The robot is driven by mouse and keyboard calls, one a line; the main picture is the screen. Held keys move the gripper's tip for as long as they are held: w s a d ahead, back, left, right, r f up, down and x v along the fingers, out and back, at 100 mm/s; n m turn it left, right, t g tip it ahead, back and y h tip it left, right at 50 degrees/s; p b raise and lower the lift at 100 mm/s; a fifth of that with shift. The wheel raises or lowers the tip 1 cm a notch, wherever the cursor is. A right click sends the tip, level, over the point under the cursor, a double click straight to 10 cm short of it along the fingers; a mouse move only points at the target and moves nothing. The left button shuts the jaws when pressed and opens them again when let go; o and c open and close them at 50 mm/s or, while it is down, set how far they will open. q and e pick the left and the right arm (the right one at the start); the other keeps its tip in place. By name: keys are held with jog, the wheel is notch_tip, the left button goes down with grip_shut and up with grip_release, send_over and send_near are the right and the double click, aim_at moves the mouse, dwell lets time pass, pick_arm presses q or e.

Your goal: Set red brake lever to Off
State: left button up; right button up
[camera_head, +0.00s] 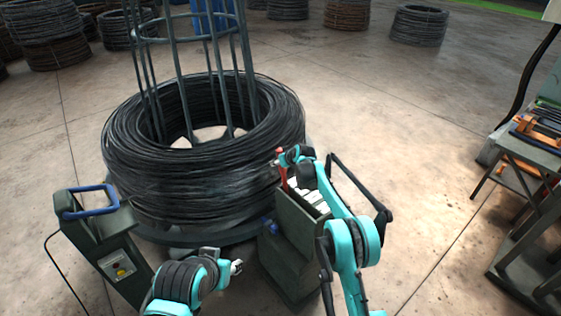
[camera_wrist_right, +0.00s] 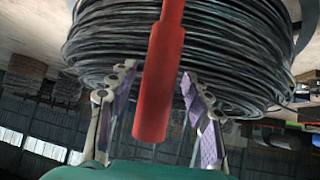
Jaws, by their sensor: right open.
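The red brake lever (camera_wrist_right: 158,85) is a long bar in the right wrist view, with its thick end close to my palm. My right gripper (camera_wrist_right: 160,78) is open, with one finger on each side of the lever and a gap to each. In the head view my right gripper (camera_head: 288,156) is at the coil's right side, and it partly hides the lever (camera_head: 282,176). The lever stands at a dark green box (camera_head: 289,252). Any Off marking is not readable. My left gripper (camera_head: 237,267) is low in the middle, apart from the lever; its finger opening is unclear.
A large black wire coil (camera_head: 180,180) sits around the capstan's upright bars. A control post (camera_head: 108,250) with a blue handle (camera_head: 88,202) stands at left. A tool-laden table (camera_head: 535,150) is at far right. Open floor lies between it and my right arm.

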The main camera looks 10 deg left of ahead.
jog(key=shift+d, duration=0.1)
jog(key=v, duration=1.2)
jog(key=s+d+r+m+h, duration=0.1)
jog(key=s+d+r+m, duration=0.1)
jog(key=s+d+r, duration=0.7)
jog(key=s+d+r+m+h, duration=0.1)
jog(key=s+d+r, duration=0.3)
jog(key=s, duration=0.9)
jog(key=s+d+f+m+h, duration=0.1)
jog(key=s+d+f, duration=0.1)
jog(key=s, duration=0.6)
jog(key=s+d+f+m+h, duration=0.1)
jog(key=s+d+f, duration=0.2)
jog(key=s, duration=0.6)
jog(key=s+d+f+m+g+h, duration=0.1)
jog(key=s+d+f+m, duration=0.1)
jog(key=s+d, duration=0.3)
jog(key=s, duration=0.3)
jog(key=shift+s+d+f, duration=0.25)
jog(key=shift+d+f, duration=0.05)
jog(key=shift+f, duration=0.1)
